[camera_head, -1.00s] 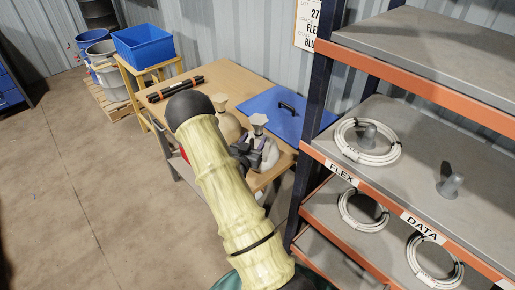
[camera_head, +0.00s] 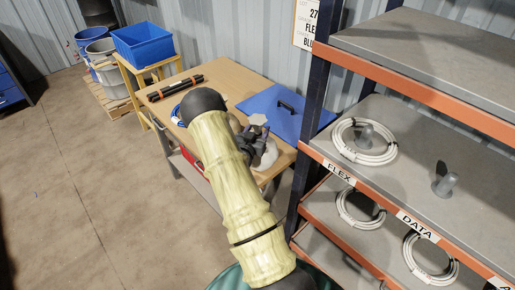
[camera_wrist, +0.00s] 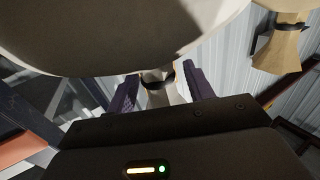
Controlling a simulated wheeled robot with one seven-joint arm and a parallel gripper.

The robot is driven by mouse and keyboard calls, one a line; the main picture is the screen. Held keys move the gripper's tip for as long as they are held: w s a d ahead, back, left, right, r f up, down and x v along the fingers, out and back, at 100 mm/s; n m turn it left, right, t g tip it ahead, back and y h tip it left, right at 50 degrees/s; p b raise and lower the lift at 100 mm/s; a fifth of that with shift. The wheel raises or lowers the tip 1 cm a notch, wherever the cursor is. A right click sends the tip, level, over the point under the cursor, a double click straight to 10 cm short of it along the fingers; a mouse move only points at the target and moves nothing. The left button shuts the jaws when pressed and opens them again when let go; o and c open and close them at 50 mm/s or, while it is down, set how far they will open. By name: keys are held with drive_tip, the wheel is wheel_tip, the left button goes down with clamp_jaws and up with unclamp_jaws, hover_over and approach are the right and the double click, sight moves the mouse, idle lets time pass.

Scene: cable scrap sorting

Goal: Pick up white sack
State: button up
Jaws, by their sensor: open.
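The white sack (camera_head: 268,155) stands on the wooden table near its right front corner, partly hidden by my gripper. In the wrist view its pale body (camera_wrist: 130,35) fills the top, and its neck (camera_wrist: 157,78) with a dark tie lies between my two fingers. My gripper (camera_head: 251,139) is at the sack's neck, open, with one finger on each side; it also shows in the wrist view (camera_wrist: 163,85). I cannot tell whether the fingers touch the neck. A tan sack (camera_wrist: 280,45) with a dark tie stands beside it, mostly hidden behind my arm in the head view.
The table (camera_head: 222,78) also holds dark rods (camera_head: 175,88), a blue cable coil (camera_head: 176,113) and a blue board (camera_head: 285,108) with a black handle. A shelf rack (camera_head: 420,158) with white cable coils stands close on the right. Blue bin (camera_head: 143,43) is at the back left.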

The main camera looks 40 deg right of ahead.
clamp_jaws()
drive_tip(key=shift+r, duration=0.15)
idle(1.3)
